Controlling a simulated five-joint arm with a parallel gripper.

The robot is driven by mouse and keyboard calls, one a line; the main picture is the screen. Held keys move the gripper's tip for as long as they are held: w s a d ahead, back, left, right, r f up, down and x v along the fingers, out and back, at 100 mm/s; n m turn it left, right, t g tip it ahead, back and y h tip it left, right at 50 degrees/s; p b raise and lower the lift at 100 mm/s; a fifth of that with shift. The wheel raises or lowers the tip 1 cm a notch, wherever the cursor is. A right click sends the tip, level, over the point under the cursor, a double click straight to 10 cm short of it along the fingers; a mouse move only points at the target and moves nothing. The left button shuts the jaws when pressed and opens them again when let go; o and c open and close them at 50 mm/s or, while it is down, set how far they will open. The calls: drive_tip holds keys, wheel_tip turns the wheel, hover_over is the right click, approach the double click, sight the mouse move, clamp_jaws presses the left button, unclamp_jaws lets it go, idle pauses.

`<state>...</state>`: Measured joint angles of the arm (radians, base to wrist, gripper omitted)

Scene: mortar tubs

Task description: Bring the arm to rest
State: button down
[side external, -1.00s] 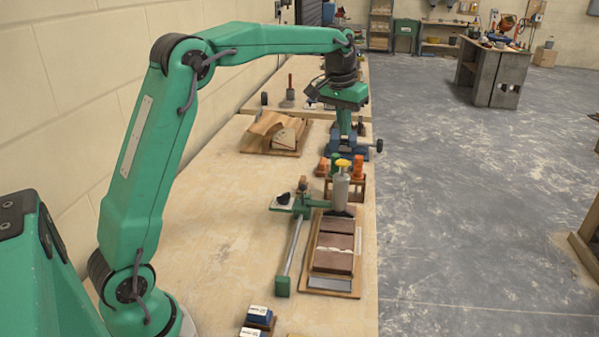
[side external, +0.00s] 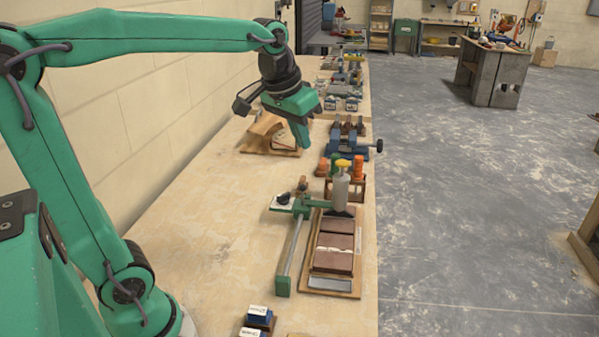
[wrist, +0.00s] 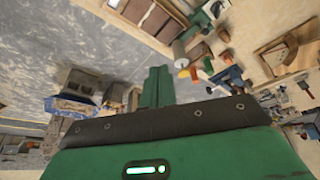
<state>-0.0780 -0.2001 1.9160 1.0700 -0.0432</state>
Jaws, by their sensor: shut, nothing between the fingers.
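My green arm reaches out over the workbench (side external: 215,235) from the left of the side view. My gripper (side external: 304,143) points down and is a little tilted, with its fingers together and nothing between them. It hangs in front of the wooden block piece (side external: 264,128) in that view, left of the blue vise (side external: 345,143). In the wrist view my gripper (wrist: 157,72) shows as two green fingers side by side, shut and empty.
A board with brown bricks (side external: 333,247) lies beside a green clamp bar (side external: 289,255). Small blue-and-white boxes (side external: 260,317) are at the front. The bench's left part is bare.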

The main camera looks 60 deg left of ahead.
drive_tip(key=s+d+f, duration=0.1)
drive_tip(key=s+f, duration=0.2)
drive_tip(key=s, duration=0.4)
drive_tip(key=s+d+f+m+t, duration=0.1)
drive_tip(key=s+d+f, duration=0.1)
drive_tip(key=s+f, duration=0.2)
drive_tip(key=s, duration=0.3)
drive_tip(key=shift+s+t, duration=0.3)
